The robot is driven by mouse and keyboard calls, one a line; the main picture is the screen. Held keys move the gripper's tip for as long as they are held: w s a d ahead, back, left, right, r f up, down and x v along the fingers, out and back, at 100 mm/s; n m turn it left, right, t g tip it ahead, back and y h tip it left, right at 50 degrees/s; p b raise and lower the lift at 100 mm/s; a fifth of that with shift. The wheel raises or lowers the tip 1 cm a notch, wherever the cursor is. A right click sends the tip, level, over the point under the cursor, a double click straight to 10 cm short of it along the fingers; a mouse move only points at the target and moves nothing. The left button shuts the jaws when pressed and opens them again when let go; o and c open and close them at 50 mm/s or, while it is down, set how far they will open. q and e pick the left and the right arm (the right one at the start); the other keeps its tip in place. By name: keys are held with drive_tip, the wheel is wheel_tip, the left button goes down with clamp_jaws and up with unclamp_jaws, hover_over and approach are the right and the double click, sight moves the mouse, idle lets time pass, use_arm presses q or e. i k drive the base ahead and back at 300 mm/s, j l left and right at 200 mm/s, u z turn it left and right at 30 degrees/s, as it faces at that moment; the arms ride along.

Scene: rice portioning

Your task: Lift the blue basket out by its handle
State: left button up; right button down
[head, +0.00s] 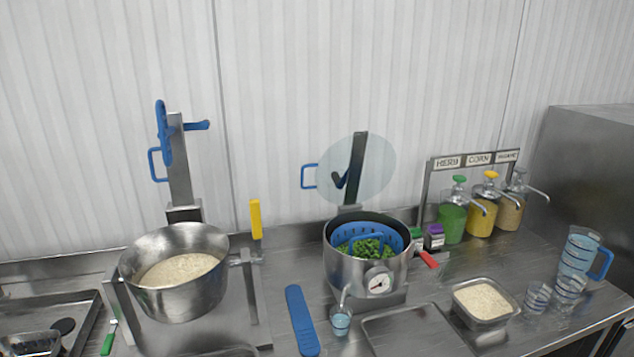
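The blue basket (341,236) sits inside a steel pot (352,272) right of centre, with its perforated rim just below the pot's rim. Leafy green pieces (366,249) lie in it. Its blue handle (352,243) arches over the greens and nothing holds it. The pot has a round dial (379,284) and a small spout on its front. A clear round lid (373,170) with a blue handle (309,177) stands raised behind the pot, clear of the opening. Neither of my grippers shows in this view.
A steel bowl of rice (175,302) stands left. A small cup (340,321), an empty tray (412,335) and a blue flat tool (301,320) lie before the pot. A rice container (483,318), measuring jugs (578,250) and pump dispensers (452,222) stand right.

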sight(366, 251)
drive_tip(key=i+l, duration=0.1)
drive_tip(key=l, duration=0.3)
drive_tip(key=i+l, duration=0.1)
drive_tip(key=l, duration=0.3)
drive_tip(key=i+l, duration=0.1)
drive_tip(key=l, duration=0.3)
drive_tip(key=l+u, duration=0.3)
drive_tip(key=u, duration=0.15)
drive_tip(key=i+l+u, duration=0.1)
drive_tip(key=l+u, duration=0.3)
drive_tip(key=u, duration=0.5)
